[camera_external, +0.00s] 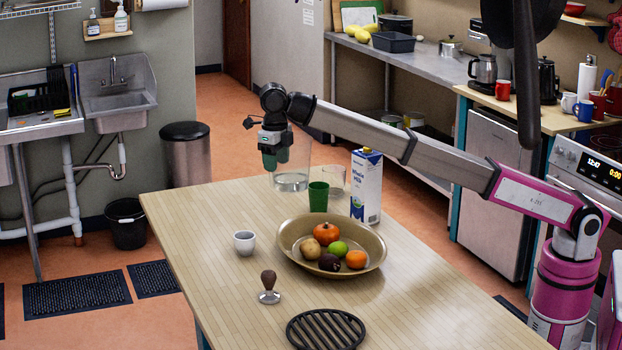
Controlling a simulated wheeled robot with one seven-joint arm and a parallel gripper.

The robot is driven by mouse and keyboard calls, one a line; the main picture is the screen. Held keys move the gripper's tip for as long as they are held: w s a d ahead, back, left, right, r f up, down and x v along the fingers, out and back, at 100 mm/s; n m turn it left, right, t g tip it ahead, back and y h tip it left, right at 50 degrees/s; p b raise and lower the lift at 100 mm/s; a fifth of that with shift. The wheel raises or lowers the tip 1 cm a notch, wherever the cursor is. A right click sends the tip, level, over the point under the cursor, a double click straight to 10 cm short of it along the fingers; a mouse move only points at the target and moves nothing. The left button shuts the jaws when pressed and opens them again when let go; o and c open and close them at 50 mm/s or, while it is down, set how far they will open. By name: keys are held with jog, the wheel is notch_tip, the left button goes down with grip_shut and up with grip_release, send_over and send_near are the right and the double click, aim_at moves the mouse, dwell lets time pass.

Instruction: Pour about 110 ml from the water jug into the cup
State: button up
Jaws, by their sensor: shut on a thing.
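The water jug (291,181) is clear, with water in its bottom part, and looks upright at the far end of the table. My gripper (275,159) points down with green fingertips and is shut on the jug's left side. I cannot tell whether the jug's base touches the table. A small light grey cup (245,243) stands upright on the table, nearer the camera and to the left of the jug. A green tumbler (318,197) stands just right of the jug. The insides of both are too small to judge.
A clear glass (334,181) and a milk carton (366,187) stand right of the jug. A wide bowl of fruit and vegetables (290,258) fills the table's middle. The table's left side is clear.

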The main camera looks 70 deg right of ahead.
notch_tip(320, 180, down, 7)
dwell(0.4)
jog(key=shift+d+r, duration=0.15)
